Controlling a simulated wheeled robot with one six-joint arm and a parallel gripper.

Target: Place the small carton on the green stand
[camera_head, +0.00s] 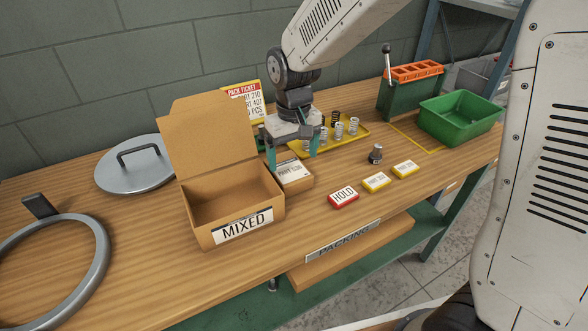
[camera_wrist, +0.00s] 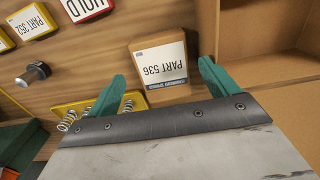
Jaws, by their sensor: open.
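The small carton (camera_head: 294,180) is a closed brown box with a white label on top, on the wooden bench right of the large open box. In the wrist view the carton (camera_wrist: 158,82), labelled PART 536, shows just beyond and between my green fingertips. My gripper (camera_head: 293,161) is open above the carton's far side, one finger to each side; it also shows in the wrist view (camera_wrist: 161,70). I cannot tell whether the fingers touch the carton. A dark green block (camera_head: 402,103) with an orange rack on top stands at the back right; I cannot tell whether it is the green stand.
The open MIXED box (camera_head: 225,205) stands close left of the carton. A yellow tray (camera_head: 350,137) of springs lies behind. A red HOLD block (camera_head: 343,199), two yellow-edged blocks (camera_head: 377,182) and a metal knob (camera_head: 376,153) lie right. A green bin (camera_head: 459,122) stands far right.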

